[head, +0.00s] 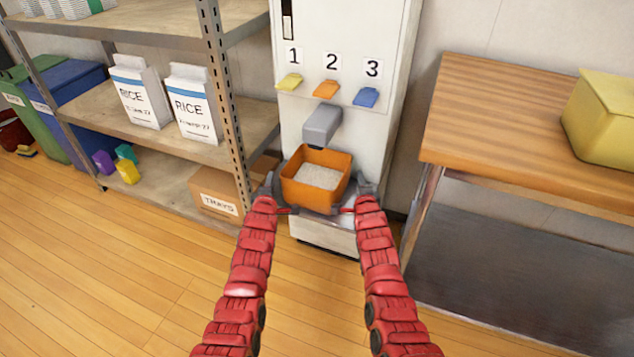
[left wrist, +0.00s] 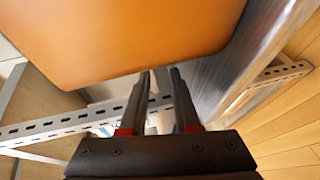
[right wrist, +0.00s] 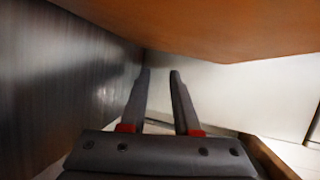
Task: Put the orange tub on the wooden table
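The orange tub (head: 318,163) holds white rice and sits below the grey spout of the dispenser. My left gripper (head: 270,187) is at the tub's left side and my right gripper (head: 363,187) at its right side. In the left wrist view, the tub (left wrist: 120,35) fills the top, with the open fingers (left wrist: 160,75) close below its edge. In the right wrist view, the tub (right wrist: 215,25) is above the open fingers (right wrist: 160,75). Neither pair is visibly closed on it; contact is unclear. The wooden table (head: 490,110) stands at the right.
The dispenser (head: 385,130) has yellow, orange and blue levers numbered 1 to 3; its spout (head: 322,124) overhangs the tub. A yellow tub (head: 605,125) occupies the table's right part; its left part is clear. A metal shelf (head: 225,90) with rice bags stands left.

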